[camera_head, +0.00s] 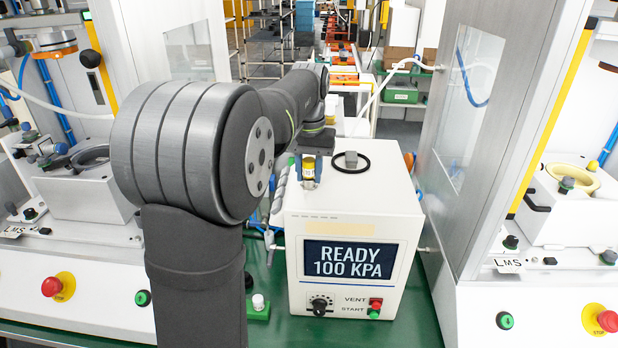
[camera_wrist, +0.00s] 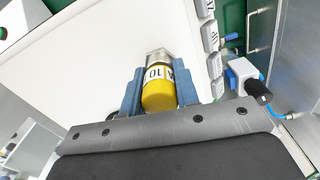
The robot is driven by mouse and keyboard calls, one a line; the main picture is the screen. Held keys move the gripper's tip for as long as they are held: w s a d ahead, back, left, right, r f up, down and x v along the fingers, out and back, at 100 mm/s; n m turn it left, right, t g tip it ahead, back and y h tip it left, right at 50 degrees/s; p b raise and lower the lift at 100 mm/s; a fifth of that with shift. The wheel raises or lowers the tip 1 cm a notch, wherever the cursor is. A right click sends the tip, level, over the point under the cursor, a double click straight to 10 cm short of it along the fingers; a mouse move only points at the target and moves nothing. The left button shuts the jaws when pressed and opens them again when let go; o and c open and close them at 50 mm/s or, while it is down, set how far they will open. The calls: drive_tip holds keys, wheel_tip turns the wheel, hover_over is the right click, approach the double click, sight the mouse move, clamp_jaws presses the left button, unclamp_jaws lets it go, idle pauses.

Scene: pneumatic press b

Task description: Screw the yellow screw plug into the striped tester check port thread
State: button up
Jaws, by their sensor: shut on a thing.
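The yellow screw plug (camera_wrist: 158,92) has a white label marked "10" and a bare metal end. It sits between the blue fingers of my gripper (camera_wrist: 159,92), which is shut on it. In the head view the plug (camera_head: 308,170) is upright over the top of the white tester (camera_head: 345,210), near its left back part, with my gripper (camera_head: 309,166) around it from above. The striped check port thread cannot be made out; the plug and fingers may cover it. I cannot tell whether the plug touches the thread.
The tester display (camera_head: 348,261) reads "READY 100 KPA". A black ring (camera_head: 364,168) surrounds a small grey block (camera_head: 350,159) on the tester's top, right of the plug. Grey clip-like parts (camera_wrist: 211,38) line the tester's side. A metal door (camera_head: 470,130) stands at the right.

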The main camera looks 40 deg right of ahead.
idle(0.3)
drive_tip(key=shift+m, duration=1)
drive_tip(key=shift+m, duration=0.9)
drive_tip(key=shift+m, duration=0.8)
drive_tip(key=shift+m, duration=0.9)
